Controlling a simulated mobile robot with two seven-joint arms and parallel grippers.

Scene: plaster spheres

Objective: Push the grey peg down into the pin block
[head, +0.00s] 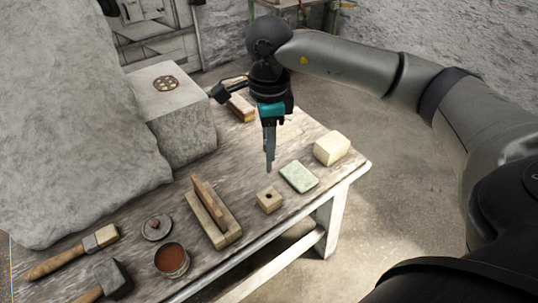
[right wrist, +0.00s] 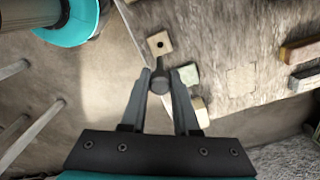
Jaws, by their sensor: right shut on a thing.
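The pin block (head: 270,205), a small pale wooden block with a dark round hole in its top, stands near the front edge of the workbench. It also shows in the right wrist view (right wrist: 153,39). My right gripper (head: 269,167) points down above the block and slightly behind it. Its fingers are shut on the grey peg (right wrist: 159,86), whose round end shows between the fingertips in the right wrist view. The peg is apart from the block, and the hole looks empty. In the head view the peg is hard to tell from the fingers. My left gripper is not in view.
A green sponge (head: 299,177) and a cream block (head: 331,148) lie right of the pin block. A wooden tool (head: 212,220) lies to its left, with a brown-filled bowl (head: 172,260) beyond. A large stone (head: 75,130) fills the left back.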

